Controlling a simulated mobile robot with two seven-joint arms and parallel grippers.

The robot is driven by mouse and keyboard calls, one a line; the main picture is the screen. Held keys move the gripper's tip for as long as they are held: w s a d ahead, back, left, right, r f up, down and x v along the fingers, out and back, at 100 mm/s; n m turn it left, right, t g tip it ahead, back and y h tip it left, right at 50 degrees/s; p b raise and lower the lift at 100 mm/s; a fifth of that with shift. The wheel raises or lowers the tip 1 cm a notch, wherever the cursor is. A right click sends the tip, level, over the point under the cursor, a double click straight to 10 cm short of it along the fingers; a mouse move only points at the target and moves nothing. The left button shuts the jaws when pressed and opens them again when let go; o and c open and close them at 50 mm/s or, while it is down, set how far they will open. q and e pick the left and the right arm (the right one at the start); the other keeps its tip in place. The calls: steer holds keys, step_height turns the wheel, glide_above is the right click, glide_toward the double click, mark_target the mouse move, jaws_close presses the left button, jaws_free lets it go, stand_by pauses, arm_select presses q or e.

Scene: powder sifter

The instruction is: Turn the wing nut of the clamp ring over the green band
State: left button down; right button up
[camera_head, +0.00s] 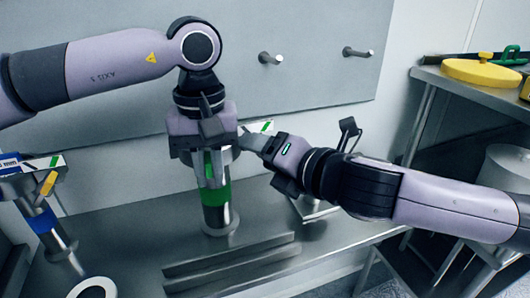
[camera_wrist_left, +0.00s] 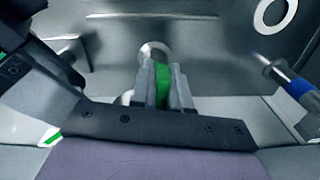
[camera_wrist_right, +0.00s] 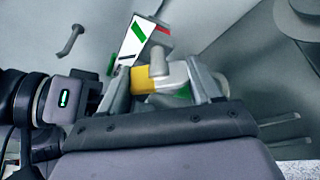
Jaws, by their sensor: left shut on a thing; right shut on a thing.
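The steel tube with the green band (camera_head: 215,194) stands upright on the bench; the band also shows in the left wrist view (camera_wrist_left: 163,84). My left gripper (camera_head: 212,170) points down from above, its fingers shut on the green-banded tube at either side of the band. My right gripper (camera_head: 247,143) comes in from the right near the tube's top. In the right wrist view its fingers (camera_wrist_right: 165,88) are shut on the yellow wing nut (camera_wrist_right: 145,80). The clamp ring over the green band is mostly hidden behind the grippers.
A blue-banded tube (camera_head: 44,222) with a yellow wing nut (camera_head: 47,183) stands at the left. A white ring (camera_head: 92,289) lies at the front left. Metal bars (camera_head: 230,262) lie before the green-banded tube. A side table with a yellow lid (camera_head: 482,72) stands right.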

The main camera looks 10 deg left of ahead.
steer(key=m+y, duration=0.1)
steer(key=m, duration=0.2)
steer(key=shift+f+y, duration=0.1)
steer(key=shift+y, duration=0.2)
steer(key=m+t+y, duration=0.1)
steer(key=m, duration=0.3)
steer(key=shift+s, duration=0.1)
steer(key=m+t+y, duration=0.1)
steer(key=m, duration=0.3)
steer(key=shift+m+t, duration=1.1)
steer(key=shift+m, duration=1.1)
steer(key=o, duration=1.1)
steer(key=shift+c, duration=0.2)
